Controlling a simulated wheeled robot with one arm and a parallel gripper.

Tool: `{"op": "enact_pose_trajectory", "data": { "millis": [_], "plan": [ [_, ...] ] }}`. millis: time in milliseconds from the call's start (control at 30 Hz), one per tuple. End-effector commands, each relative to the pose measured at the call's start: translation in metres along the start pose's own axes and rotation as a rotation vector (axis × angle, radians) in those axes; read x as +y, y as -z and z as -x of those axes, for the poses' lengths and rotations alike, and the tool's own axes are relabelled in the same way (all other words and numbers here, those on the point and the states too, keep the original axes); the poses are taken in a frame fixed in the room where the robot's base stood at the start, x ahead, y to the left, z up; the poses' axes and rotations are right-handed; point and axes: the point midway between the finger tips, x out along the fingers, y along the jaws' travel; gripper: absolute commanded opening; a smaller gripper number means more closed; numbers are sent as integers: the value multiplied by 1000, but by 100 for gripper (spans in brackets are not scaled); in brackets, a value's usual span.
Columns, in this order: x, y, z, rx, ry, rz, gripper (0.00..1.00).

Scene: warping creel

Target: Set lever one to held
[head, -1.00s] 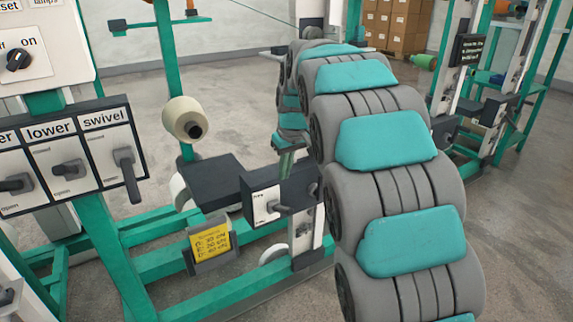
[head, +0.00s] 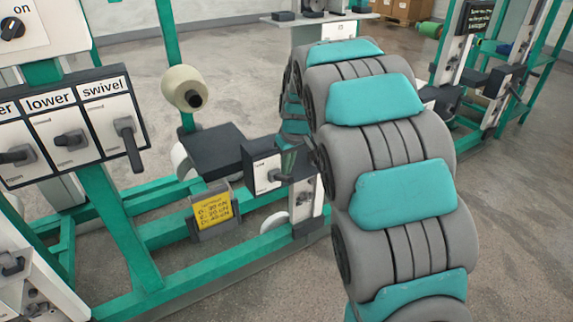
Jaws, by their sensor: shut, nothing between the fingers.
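A dark box with a white face (head: 262,174) stands on the teal frame at the middle and carries a small dark lever (head: 273,175). Its label is too small to read, so I cannot tell if this is lever one or its setting. My gripper (head: 287,174) is small in view, shut and empty, pointing down at the box's right end, close to the lever. I cannot tell whether it touches. My own arm hides part of that area. Levers marked lower (head: 70,140) and swivel (head: 127,143) are on a panel at the left.
A yarn cone (head: 184,87) sits on the frame behind a dark block (head: 215,150). A yellow card (head: 213,209) stands on the lower teal rail (head: 170,233). Another creel frame (head: 490,85) is at the far right. Grey floor is open between.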

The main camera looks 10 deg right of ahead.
Motion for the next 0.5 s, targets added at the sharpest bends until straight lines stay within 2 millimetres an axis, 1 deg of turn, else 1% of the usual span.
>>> {"op": "enact_pose_trajectory", "data": {
  "millis": [500],
  "plan": [
    [0, -7, -4, 60, 0, 0, 0]
  ]
}}
